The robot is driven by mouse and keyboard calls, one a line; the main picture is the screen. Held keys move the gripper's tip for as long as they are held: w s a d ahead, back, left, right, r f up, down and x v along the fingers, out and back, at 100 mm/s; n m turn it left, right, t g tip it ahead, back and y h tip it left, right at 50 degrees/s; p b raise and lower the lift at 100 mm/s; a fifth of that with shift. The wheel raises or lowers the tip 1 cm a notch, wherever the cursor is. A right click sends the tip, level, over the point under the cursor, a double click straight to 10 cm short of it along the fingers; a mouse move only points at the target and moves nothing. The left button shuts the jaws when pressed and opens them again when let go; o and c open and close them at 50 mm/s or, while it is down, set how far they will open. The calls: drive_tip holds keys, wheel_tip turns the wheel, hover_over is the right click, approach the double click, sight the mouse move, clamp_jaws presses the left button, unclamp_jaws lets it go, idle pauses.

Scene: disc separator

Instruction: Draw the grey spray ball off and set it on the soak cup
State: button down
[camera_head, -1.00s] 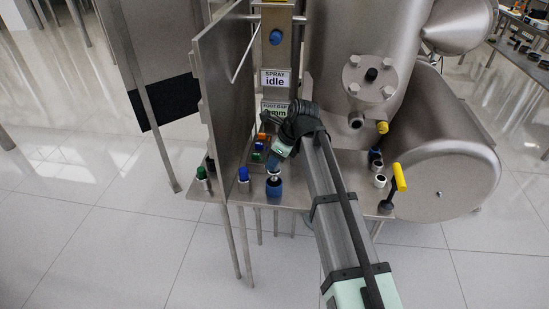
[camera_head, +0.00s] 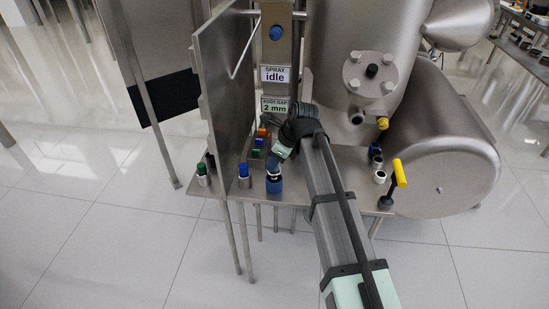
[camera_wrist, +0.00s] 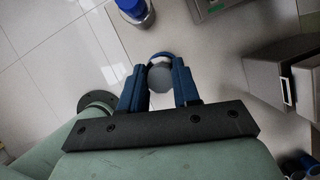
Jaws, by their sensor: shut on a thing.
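My gripper (camera_wrist: 160,88) has its two blue fingers closed on the grey spray ball (camera_wrist: 160,76), which shows between them in the wrist view. A blue rim (camera_wrist: 159,56) curves just beyond the ball; it looks like the soak cup's edge. In the head view my gripper (camera_head: 273,168) points down at the blue soak cup (camera_head: 274,187) near the front edge of the steel shelf. The fingers are right at the cup's mouth. The ball is hidden there, and I cannot tell whether it rests on the cup.
A blue-capped holder (camera_head: 243,175) stands just left of the cup, and a green-capped one (camera_head: 203,176) farther left. A steel panel (camera_head: 225,90) rises at left. A yellow-handled lever (camera_head: 399,175) stands at right. Displays read "SPRAY idle" (camera_head: 275,75) and "FOOT GAP 2 mm" (camera_head: 275,106).

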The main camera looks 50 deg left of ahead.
drive_tip(key=shift+f, duration=1.45)
drive_tip(key=c, duration=0.7)
unclamp_jaws()
drive_tip(key=shift+f, duration=0.1)
drive_tip(key=shift+c, duration=0.2)
drive_tip(key=a+v, duration=0.1)
drive_tip(key=v, duration=1.6)
drive_tip(key=shift+s+r, duration=0.35)
drive_tip(key=shift+r, duration=0.25)
drive_tip(key=shift+a, duration=0.1)
